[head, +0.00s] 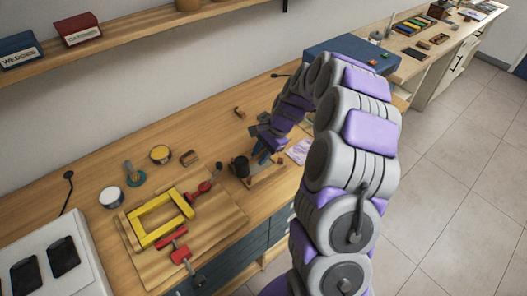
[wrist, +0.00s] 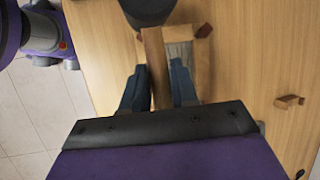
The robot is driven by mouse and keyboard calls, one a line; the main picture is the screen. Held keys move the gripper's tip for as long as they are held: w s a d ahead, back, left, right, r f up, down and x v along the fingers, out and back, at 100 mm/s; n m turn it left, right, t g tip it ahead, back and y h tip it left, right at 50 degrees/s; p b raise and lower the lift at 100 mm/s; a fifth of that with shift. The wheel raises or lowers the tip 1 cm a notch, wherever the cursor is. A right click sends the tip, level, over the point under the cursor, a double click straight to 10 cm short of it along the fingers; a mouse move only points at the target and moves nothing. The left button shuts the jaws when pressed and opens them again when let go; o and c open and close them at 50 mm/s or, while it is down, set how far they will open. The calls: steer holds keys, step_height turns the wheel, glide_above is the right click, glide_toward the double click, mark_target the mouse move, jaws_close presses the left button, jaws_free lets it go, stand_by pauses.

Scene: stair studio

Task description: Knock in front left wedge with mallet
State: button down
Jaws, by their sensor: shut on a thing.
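My gripper (wrist: 158,80) points down over the bench, its two blue fingers closed around the wooden handle (wrist: 154,66) of the mallet. The mallet's black round head (wrist: 143,8) shows at the top edge of the wrist view, partly cut off. In the head view the black head (head: 240,166) is left of my gripper (head: 262,152), above or beside a wooden piece (head: 266,177). In the wrist view a pale wooden block (wrist: 179,48) lies beside the handle, with a small red-brown piece (wrist: 204,30) by it, possibly a wedge. I cannot tell which wedge is front left.
A yellow frame (head: 147,238) with red clamps (head: 180,254) lies on a board left of my gripper. A small brown piece (wrist: 289,101) lies on bare bench right in the wrist view.

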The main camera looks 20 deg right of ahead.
steer(key=d, duration=0.4)
steer(key=shift+a+f+p, duration=0.1)
steer(key=shift+a+p, duration=0.2)
steer(key=shift+a, duration=1.7)
steer(key=shift+d+f, duration=0.1)
steer(key=shift+d, duration=0.85)
steer(key=shift+a, duration=0.25)
steer(key=shift+a+f, duration=0.8)
steer(key=shift+a, duration=0.15)
steer(key=f, duration=0.4)
steer(key=shift+d, duration=0.25)
steer(key=shift+d+r, duration=0.15)
steer(key=shift+d, duration=0.6)
steer(key=shift+a+r+p, duration=0.15)
steer(key=shift+a+p, duration=0.1)
steer(key=shift+p, duration=0.1)
steer(key=r+p, duration=0.2)
steer(key=r, duration=0.1)
steer(key=r+p, duration=0.1)
steer(key=r, duration=0.1)
steer(key=shift+a+r, duration=0.2)
steer(key=shift+a, duration=0.15)
steer(key=shift+d+r+p, duration=0.2)
steer(key=shift+r+p, duration=0.05)
steer(key=shift+p, duration=0.05)
steer(key=shift+d, duration=0.25)
steer(key=shift+a, duration=0.5)
